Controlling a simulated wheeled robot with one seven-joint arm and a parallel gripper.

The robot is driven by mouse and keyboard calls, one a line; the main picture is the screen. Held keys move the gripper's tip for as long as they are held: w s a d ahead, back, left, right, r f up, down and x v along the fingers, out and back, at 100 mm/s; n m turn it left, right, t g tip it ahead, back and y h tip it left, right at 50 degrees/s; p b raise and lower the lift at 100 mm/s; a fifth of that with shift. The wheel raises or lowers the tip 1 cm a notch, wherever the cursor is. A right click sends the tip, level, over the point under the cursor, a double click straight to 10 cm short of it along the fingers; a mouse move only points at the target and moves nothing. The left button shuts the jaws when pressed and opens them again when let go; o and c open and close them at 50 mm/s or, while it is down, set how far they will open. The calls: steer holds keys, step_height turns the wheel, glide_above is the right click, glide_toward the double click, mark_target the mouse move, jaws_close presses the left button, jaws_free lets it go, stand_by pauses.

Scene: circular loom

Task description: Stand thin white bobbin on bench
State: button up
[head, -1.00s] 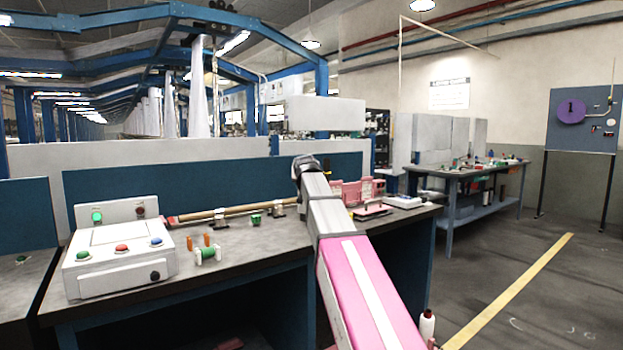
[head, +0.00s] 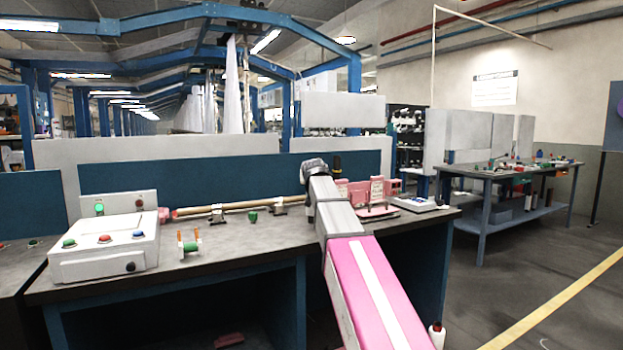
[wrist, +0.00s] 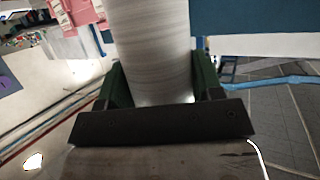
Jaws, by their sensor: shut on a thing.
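My gripper (wrist: 162,86) is shut on a pale grey-white cylinder, the bobbin (wrist: 152,45), in the wrist view. Its green fingers lie on both sides of it, and its far end runs out of the top of the picture. In the head view my gripper (head: 315,168) is over the back right part of the bench (head: 225,262), mostly hidden by my own wrist. The bobbin is not clearly visible there. I cannot tell whether it touches the bench.
A control box (head: 105,248) stands at the bench's left. A rod (head: 225,208) lies along the back, with a small green item (head: 252,217) before it. Orange pegs (head: 188,242) stand nearer. Pink holders (head: 370,195) are at right. The middle front bench is clear.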

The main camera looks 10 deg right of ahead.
steer(key=shift+f, duration=1.2)
steer(key=o, duration=1.6)
steer(key=shift+o, duration=0.2)
steer(key=shift+s, duration=0.1)
steer(key=v, duration=1)
steer(key=shift+s, duration=0.3)
